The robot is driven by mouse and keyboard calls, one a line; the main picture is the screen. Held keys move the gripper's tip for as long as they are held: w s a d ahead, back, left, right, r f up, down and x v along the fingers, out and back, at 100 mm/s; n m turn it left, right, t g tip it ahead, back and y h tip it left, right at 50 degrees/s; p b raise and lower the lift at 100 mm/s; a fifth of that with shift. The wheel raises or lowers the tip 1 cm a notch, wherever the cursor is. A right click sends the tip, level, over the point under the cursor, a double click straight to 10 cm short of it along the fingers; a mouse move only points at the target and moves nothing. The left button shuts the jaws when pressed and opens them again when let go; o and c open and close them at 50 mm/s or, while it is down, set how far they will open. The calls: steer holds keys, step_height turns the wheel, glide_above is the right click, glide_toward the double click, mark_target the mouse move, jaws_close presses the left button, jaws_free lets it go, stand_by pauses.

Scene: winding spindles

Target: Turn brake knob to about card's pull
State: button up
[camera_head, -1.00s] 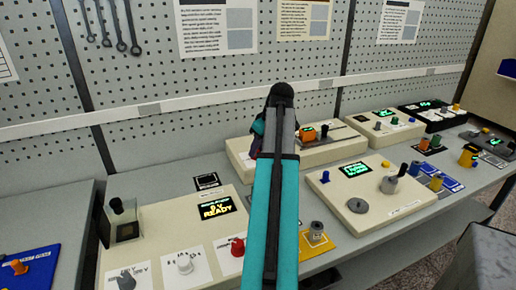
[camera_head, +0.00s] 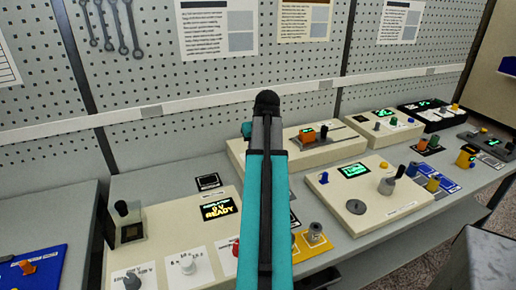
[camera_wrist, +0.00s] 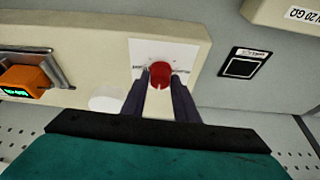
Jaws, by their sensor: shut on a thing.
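A red round knob (camera_wrist: 160,71) sits on a white plate (camera_wrist: 148,48) with small lettering, on a cream unit. I take it for the brake knob; the lettering is too small to read. My gripper (camera_wrist: 161,80) has a dark finger on either side of the knob and is shut on it. In the head view my arm hides both knob and fingers. A small dark card with a pale frame (camera_wrist: 245,62) lies on the bench beside the unit. It also shows in the head view (camera_head: 208,182); its text is unreadable.
The cream back unit (camera_head: 340,146) also carries an orange block (camera_head: 307,135) on a grey rail. A pale disc (camera_wrist: 106,99) is beside my finger. In front are a unit reading READY (camera_head: 170,222) and a crank unit (camera_head: 330,197). A pegboard stands behind.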

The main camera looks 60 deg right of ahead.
steer(key=shift+m, duration=0.3)
steer(key=o, duration=1)
steer(key=shift+d, duration=0.1)
steer(key=shift+o, duration=0.2)
steer(key=b+v, duration=0.1)
steer(key=v, duration=1.3)
steer(key=shift+f, duration=0.15)
